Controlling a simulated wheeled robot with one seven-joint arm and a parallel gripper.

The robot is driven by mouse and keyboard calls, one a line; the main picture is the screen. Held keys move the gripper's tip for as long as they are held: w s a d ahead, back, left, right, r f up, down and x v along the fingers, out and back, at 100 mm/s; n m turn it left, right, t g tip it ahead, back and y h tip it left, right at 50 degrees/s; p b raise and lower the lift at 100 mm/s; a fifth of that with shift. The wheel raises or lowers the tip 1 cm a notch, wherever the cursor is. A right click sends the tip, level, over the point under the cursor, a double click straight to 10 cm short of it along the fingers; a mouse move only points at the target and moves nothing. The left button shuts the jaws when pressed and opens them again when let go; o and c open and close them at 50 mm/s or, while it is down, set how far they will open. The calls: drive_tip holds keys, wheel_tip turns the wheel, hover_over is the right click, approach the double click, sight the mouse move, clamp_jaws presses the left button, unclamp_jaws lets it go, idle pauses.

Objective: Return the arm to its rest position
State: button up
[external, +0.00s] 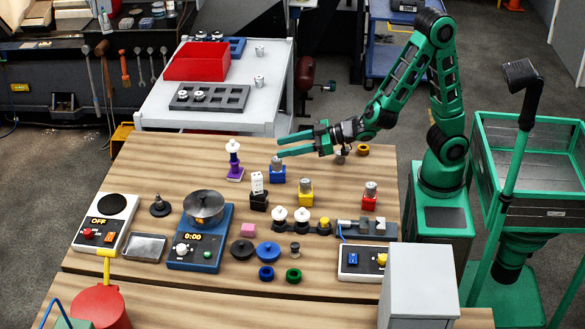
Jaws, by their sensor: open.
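My green arm (452,110) stands at the right of the wooden table, bent at the elbow and reaching left over the table's back part. My gripper (280,147) is open, with its two green fingers apart and pointing left. Nothing shows between the fingers. In the picture, the fingertips lie just above a blue block (277,174) with a metal part on it. I cannot tell how high the gripper is above it.
Yellow (305,197) and red (369,203) blocks carry metal parts. A purple stand (235,173) is left of the gripper. A pot (203,207) sits on a blue device. A grey-white side table (217,117) holds a red bin (198,62). A green-framed bin (536,215) stands right.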

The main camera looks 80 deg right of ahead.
drive_tip(key=s+d+f+m+g+h, duration=0.1)
drive_tip(key=s+d+m+g+h, duration=0.15)
drive_tip(key=s+d, duration=0.4)
drive_tip(key=s+d+f+m+g+h, duration=0.1)
drive_tip(key=s+d+g, duration=0.2)
drive_tip(key=d, duration=0.6)
drive_tip(key=s+d+f+m+g+h, duration=0.1)
drive_tip(key=s+d+m+g+h, duration=0.15)
drive_tip(key=s+d, duration=0.4)
drive_tip(key=s+d+m+g+y, duration=0.2)
drive_tip(key=s+g+y, duration=0.2)
drive_tip(key=s, duration=1.8)
drive_tip(key=g, duration=0.2)
drive_tip(key=shift+d+r+g+y, duration=0.15)
drive_tip(key=shift+r+g+y, duration=0.15)
drive_tip(key=shift+g, duration=0.1)
